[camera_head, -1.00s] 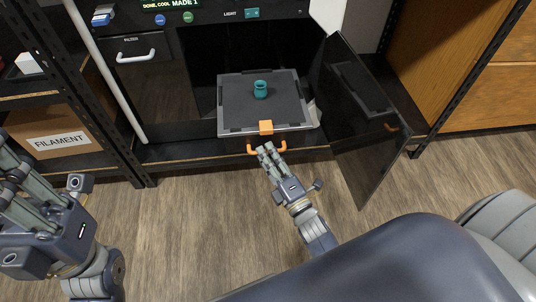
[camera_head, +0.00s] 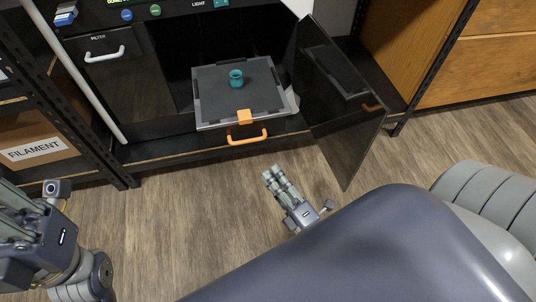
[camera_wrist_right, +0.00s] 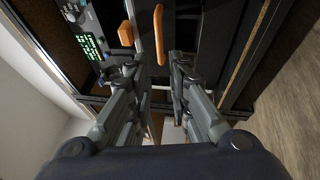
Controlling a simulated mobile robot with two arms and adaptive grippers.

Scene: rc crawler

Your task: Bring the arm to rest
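My right gripper (camera_head: 272,173) is over the floor in front of the printer, clear of the orange handle (camera_head: 247,137). In the right wrist view its fingers (camera_wrist_right: 160,68) stand apart with nothing between them. The orange handle (camera_wrist_right: 158,35) shows beyond the fingertips there. My left gripper (camera_head: 14,208) is at the left edge of the head view, partly cut off, and I see nothing in it. Whether its fingers are open or shut is unclear.
The printer's dark door (camera_head: 336,105) stands open on the right. A teal jar (camera_head: 236,79) stands on the grey build plate (camera_head: 209,111). A shelf with a filament box (camera_head: 35,150) is on the left. The wood floor (camera_head: 180,210) between is clear.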

